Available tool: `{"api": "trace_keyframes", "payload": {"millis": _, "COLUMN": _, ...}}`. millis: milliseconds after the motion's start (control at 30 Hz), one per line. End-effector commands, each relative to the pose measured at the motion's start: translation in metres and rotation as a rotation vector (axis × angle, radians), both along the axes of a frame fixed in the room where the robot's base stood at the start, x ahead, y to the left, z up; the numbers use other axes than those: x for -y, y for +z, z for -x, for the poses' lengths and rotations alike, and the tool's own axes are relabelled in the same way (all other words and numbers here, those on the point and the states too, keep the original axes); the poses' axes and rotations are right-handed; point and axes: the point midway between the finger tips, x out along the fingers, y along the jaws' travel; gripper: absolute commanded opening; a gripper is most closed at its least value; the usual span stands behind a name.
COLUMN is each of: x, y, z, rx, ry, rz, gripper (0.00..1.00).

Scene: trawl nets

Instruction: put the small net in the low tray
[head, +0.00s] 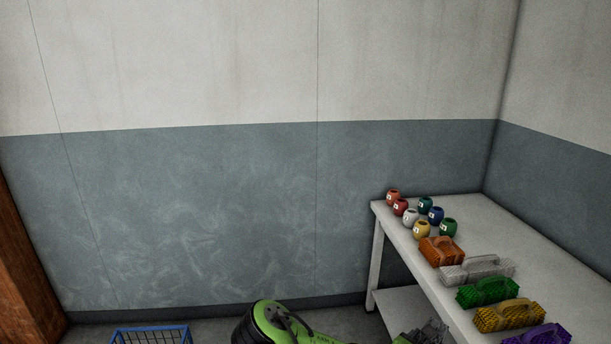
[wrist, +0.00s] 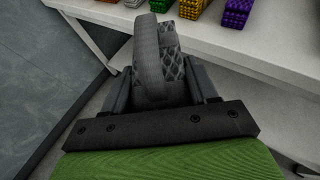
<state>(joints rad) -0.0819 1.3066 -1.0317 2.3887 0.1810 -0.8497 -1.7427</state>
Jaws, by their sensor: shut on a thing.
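My gripper (wrist: 162,92) is shut on a grey net bundle (wrist: 150,55) with a diamond mesh side and a smooth grey band standing up from it. One finger is on each side of the bundle. In the head view the grey bundle (head: 433,330) shows only partly, at the bottom edge in front of the white table. A blue wire basket (head: 150,335) shows its rim and upper mesh at the bottom left of the head view. I cannot tell whether it is the low tray; its inside is mostly cut off.
A white table (head: 500,215) with a lower shelf (head: 400,305) stands at the right. On it lie several handled bundles, among them an orange one (head: 442,251) and a grey one (head: 477,270), and several small numbered pots. A brown wooden post (head: 25,265) stands at the left.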

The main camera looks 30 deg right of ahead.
Motion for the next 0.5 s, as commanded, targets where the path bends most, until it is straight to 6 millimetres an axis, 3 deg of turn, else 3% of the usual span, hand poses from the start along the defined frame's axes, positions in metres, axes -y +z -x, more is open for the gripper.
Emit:
{"api": "trace_keyframes", "payload": {"millis": 100, "x": -0.046, "y": -0.009, "z": -0.054, "rx": -0.011, "ry": 0.227, "rz": 0.002, "gripper": 0.24}}
{"api": "trace_keyframes", "payload": {"millis": 200, "x": -0.09, "y": -0.015, "z": -0.093, "rx": -0.01, "ry": 0.416, "rz": 0.005, "gripper": 0.24}}
{"api": "trace_keyframes", "payload": {"millis": 300, "x": -0.131, "y": -0.019, "z": -0.12, "rx": -0.011, "ry": 0.571, "rz": 0.007, "gripper": 0.24}}
{"api": "trace_keyframes", "payload": {"millis": 500, "x": -0.193, "y": -0.023, "z": -0.15, "rx": -0.002, "ry": 0.779, "rz": 0.005, "gripper": 0.24}}
